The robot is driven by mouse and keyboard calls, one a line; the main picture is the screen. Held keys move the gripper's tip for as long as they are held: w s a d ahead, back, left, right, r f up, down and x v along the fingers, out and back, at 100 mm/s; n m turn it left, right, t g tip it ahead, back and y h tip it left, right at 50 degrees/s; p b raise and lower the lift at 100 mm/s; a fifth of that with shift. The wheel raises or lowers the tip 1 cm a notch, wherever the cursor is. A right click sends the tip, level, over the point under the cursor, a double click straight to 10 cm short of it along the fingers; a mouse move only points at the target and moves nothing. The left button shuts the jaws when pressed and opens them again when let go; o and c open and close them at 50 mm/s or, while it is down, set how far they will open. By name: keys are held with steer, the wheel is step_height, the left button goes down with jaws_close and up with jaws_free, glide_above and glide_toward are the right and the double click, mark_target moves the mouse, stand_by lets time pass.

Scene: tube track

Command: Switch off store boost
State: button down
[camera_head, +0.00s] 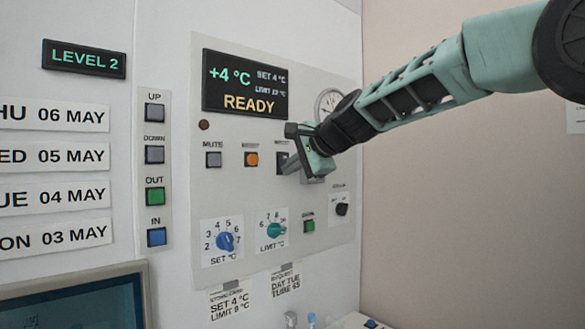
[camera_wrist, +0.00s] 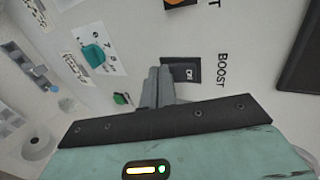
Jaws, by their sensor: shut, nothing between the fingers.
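The boost switch (camera_wrist: 188,70) is a dark square rocker on the grey control panel (camera_head: 340,262). The wrist view shows the word BOOST beside it and small white lettering on its face, too small to read surely. My gripper (camera_wrist: 158,78) is shut and empty, its fingertips over or right at one edge of the switch; I cannot tell whether they touch it.
An orange button (camera_head: 251,159) and a mute button (camera_head: 213,159) sit left of my gripper. Below are a blue knob (camera_head: 226,241), a teal knob (camera_head: 274,230), a green button (camera_head: 309,226) and a black knob (camera_head: 342,209). The display (camera_head: 244,83) reads +4 °C, READY.

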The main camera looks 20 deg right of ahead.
steer(key=shift+w+f+t+b, duration=0.25)
steer(key=shift+f+b, duration=0.3)
steer(key=shift+b, duration=0.7)
steer(key=shift+r, duration=0.4)
steer(key=shift+r+p, duration=0.9)
steer(key=shift+r, duration=0.1)
steer(key=shift+f, duration=0.15)
